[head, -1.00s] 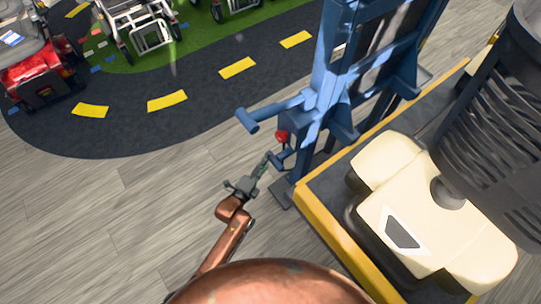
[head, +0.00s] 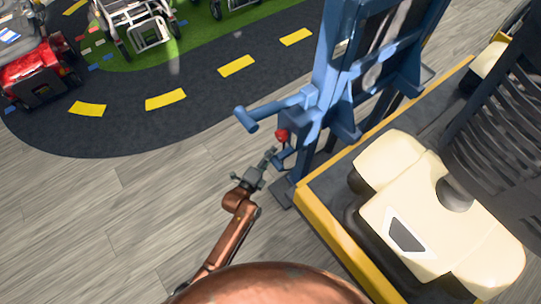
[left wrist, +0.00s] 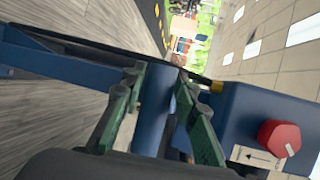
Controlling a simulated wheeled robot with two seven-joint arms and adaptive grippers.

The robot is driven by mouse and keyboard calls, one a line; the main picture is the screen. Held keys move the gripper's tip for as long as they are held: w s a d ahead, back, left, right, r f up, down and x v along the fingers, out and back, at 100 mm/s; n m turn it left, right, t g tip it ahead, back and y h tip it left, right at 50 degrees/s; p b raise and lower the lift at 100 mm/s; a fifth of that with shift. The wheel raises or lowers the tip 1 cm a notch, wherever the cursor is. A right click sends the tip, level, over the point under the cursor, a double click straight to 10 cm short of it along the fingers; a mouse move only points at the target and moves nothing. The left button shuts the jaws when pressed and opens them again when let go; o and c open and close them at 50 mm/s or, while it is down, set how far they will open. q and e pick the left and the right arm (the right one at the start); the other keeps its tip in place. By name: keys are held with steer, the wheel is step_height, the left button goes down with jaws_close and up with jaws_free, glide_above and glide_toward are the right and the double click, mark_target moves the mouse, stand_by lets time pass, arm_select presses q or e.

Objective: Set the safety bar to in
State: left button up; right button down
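Below are a red knob (head: 281,136) and a short blue bar (head: 284,161); I cannot tell for sure which part is the safety bar. My left gripper (head: 270,157) is by the short bar. In the left wrist view its green fingers (left wrist: 160,100) are apart, with a blue bar (left wrist: 153,120) between them; contact is unclear. The red knob (left wrist: 279,138) and an arrow label (left wrist: 256,157) are to the right. My right gripper is not in view.
The machine's yellow edge (head: 338,244), cream seat-like part (head: 400,160) and black slatted part (head: 500,130) fill the right. The wooden floor (head: 90,210) is clear at left.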

arm_select(q)
jaws_close()
stand_by(0.3)
